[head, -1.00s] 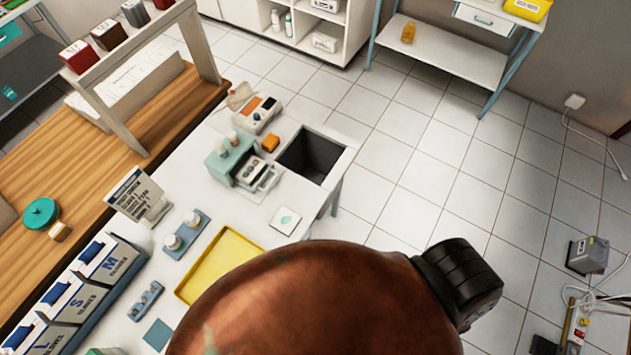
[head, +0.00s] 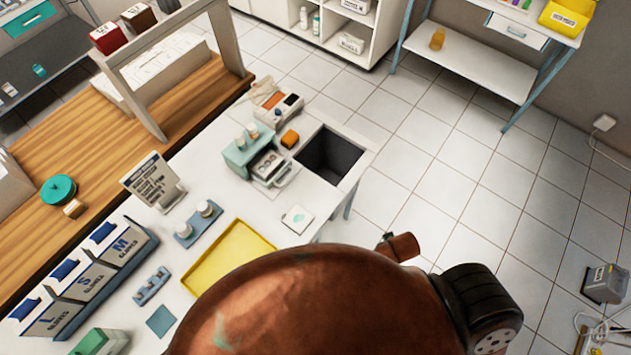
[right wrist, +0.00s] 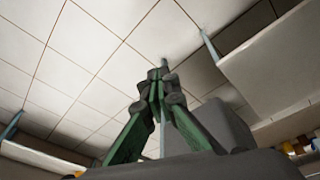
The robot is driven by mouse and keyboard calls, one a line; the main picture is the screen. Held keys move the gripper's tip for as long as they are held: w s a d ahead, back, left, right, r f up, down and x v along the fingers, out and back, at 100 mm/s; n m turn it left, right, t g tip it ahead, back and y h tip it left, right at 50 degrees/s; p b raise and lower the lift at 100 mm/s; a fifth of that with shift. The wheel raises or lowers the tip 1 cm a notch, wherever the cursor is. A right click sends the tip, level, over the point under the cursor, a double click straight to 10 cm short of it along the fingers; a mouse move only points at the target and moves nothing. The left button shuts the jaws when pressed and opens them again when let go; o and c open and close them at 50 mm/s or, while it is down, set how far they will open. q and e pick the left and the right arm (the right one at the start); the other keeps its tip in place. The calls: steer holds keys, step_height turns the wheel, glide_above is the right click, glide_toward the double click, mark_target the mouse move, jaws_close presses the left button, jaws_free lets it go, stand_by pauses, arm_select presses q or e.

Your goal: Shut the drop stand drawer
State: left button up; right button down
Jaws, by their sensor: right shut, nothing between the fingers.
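The teal drop stand (head: 241,152) sits on the white table with small bottles on top. Its drawer (head: 268,166) is pulled out toward the lower right, with small things inside and a handle (head: 283,177) on its front. My right gripper (right wrist: 160,75) is shut and empty in the right wrist view, with tiled floor and furniture beyond it. The drop stand does not show in that view. Neither gripper shows in the head view, where my own reddish-brown body part covers the bottom middle.
A square dark opening (head: 330,155) is right of the drawer. A white square pad (head: 297,219) and a yellow tray (head: 190,279) lie in front.

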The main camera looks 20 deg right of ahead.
mark_target(296, 187)
steer(key=w+d+r+n+t+h, duration=0.25)
steer(key=w+r+n+t, duration=0.4)
steer(key=r, duration=0.55)
steer(key=w+d+r+n+t+h, duration=0.1)
steer(key=w+d+r+n+t, duration=0.3)
steer(key=w+r+n, duration=0.65)
steer(key=w+a+r+n+t+y, duration=0.25)
steer(key=a+r+n+y, duration=0.2)
steer(key=a+n, duration=0.25)
steer(key=s+a+f+n+g+y, duration=0.1)
steer(key=a+n+y, duration=0.2)
steer(key=a+n, duration=0.2)
steer(key=s+a+f+n+g+y, duration=0.1)
steer(key=s+a+f+n+y, duration=0.1)
steer(key=a+n, duration=0.3)
steer(key=s+a+f+n+y, duration=0.1)
steer(key=a+n+y, duration=0.2)
steer(key=a+n, duration=0.3)
steer(key=shift+s+f+n+g+y, duration=0.2)
steer(key=shift+n+g+y, duration=0.15)
steer(key=shift+n, duration=0.75)
steer(key=shift+w+a, duration=0.25)
steer(key=p+x, duration=0.1)
steer(key=x, duration=0.5)
steer(key=p+x, duration=0.1)
steer(key=x, duration=0.6)
steer(key=shift+f, duration=0.25)
